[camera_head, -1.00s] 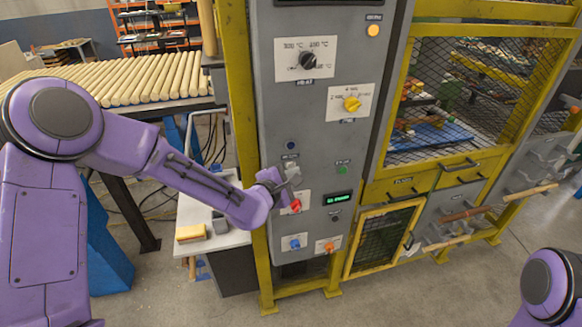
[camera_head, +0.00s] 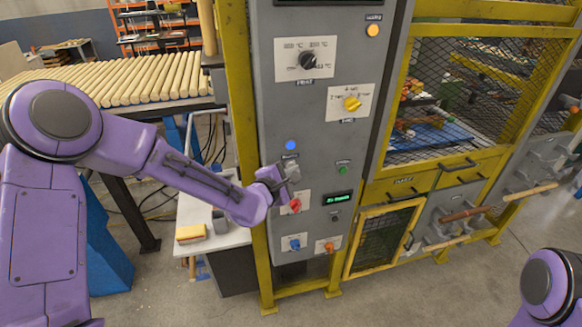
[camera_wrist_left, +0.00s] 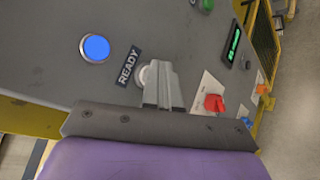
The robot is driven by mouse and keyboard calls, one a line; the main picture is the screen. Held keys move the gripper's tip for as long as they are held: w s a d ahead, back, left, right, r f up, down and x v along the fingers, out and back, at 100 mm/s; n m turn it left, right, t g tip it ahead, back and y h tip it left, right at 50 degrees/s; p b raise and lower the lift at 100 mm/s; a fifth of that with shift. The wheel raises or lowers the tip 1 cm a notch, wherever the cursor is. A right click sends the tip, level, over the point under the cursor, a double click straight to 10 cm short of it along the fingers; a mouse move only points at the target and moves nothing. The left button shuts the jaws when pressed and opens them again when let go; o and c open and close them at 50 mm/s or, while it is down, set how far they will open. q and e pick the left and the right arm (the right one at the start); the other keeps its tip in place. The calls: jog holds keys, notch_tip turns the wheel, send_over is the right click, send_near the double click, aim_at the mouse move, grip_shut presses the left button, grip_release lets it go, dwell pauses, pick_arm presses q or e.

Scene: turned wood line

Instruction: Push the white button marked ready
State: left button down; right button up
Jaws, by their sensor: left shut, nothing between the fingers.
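The white ready button (camera_wrist_left: 144,76) sits on the grey control panel (camera_head: 318,120), beside the black READY label (camera_wrist_left: 128,66). My left gripper (camera_wrist_left: 160,70) is shut and empty, with its fingertips over the button in the left wrist view and hiding part of it. The fingertips look to be touching or very near the button; exact contact cannot be told. In the head view my left gripper (camera_head: 287,171) is at the panel and covers the button. A round blue lamp (camera_wrist_left: 95,48) beside the label is lit; it also shows in the head view (camera_head: 290,145).
A red knob (camera_head: 295,205) is just below the gripper, with a blue knob (camera_head: 295,244) and an orange knob (camera_head: 329,247) lower. A green button (camera_head: 343,170) and small display (camera_head: 338,198) are to the right. A yellow post (camera_head: 240,110) borders the panel's left.

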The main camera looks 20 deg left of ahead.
pick_arm(q)
jog(key=shift+s, duration=0.1)
jog(key=shift+s+d, duration=0.4)
jog(key=shift+s, duration=0.2)
jog(key=s+d, duration=0.1)
jog(key=s, duration=0.1)
jog(key=s+d, duration=0.2)
dwell(0.3)
jog(key=shift+a, duration=0.1)
dwell(0.4)
